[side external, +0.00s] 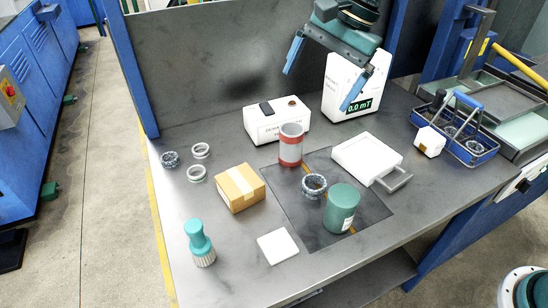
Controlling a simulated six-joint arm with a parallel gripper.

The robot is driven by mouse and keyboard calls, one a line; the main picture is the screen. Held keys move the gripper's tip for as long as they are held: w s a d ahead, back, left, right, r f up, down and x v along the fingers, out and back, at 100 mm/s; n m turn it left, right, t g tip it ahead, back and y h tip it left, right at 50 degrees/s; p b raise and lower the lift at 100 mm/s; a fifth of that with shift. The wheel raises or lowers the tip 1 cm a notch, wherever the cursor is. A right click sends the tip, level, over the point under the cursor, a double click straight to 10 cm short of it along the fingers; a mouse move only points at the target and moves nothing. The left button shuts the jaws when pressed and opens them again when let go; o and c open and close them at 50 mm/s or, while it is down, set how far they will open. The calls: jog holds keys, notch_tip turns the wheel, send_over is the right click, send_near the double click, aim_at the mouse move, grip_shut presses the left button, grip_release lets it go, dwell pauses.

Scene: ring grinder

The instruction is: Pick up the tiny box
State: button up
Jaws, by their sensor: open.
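A small cardboard box (240,188) with a lighter tape strip lies on the grey table, left of the dark mat. A smaller white box (430,141) with a brown patch stands at the right, beside the blue basket; I cannot tell which of the two is the tiny box. My gripper (315,91) is at the top of the side view, with two blue fingers spread wide and nothing between them. It is above the back of the table, in front of the white gauge reading 0.0 mT, and apart from both boxes.
Near the boxes are metal rings (197,173), a teal brush (200,243), a white square (278,246), a green cylinder (341,208), a red-grey cylinder (291,145), a white handled block (367,158) and a white device (276,121). A blue basket (462,143) stands right.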

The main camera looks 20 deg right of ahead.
aim_at(240, 180)
jog(key=w+a+f+m+g, duration=0.2)
jog(key=w+a+f+m, duration=0.2)
jog(key=a+f, duration=0.6)
jog(key=shift+w+f+m+y, duration=0.4)
jog(key=shift+w+f, duration=0.35)
jog(key=shift+f, duration=0.05)
jog(key=shift+a, duration=0.1)
jog(key=shift+x, duration=4.25)
jog(key=shift+s+f, duration=0.15)
jog(key=shift+x, duration=2.5)
jog(key=c, duration=1.1)
